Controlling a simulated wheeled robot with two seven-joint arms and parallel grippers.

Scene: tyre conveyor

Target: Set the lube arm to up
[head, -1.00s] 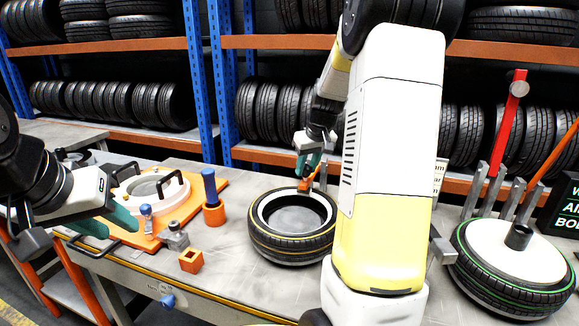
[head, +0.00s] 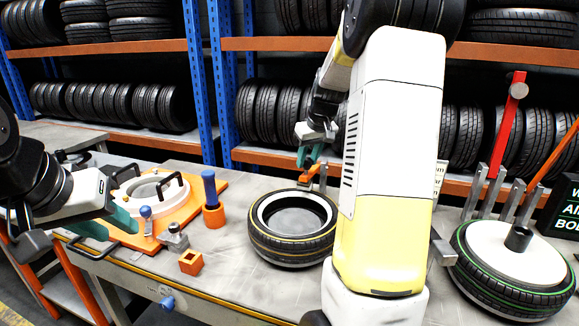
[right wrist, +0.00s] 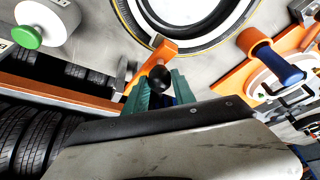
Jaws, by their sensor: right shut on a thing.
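The lube arm, an orange lever (head: 317,171), stands at the far edge of the bench behind the flat-lying tyre (head: 292,228). In the right wrist view the orange lever (right wrist: 152,58) with a dark round knob (right wrist: 160,78) shows beside the tyre's rim. My right gripper (head: 306,156) is shut on the lever's knob end, with its teal fingers (right wrist: 160,88) on either side of the knob. My white and yellow arm link covers part of the tyre. My left gripper (head: 106,222) is open and empty near the front left of the bench.
An orange plate (head: 178,215) with a white ring and black handles lies at left. A blue peg in an orange holder (head: 213,216) and an orange block (head: 190,262) stand near it. A green-striped tyre (head: 510,283) and a red lever (head: 508,125) are at right.

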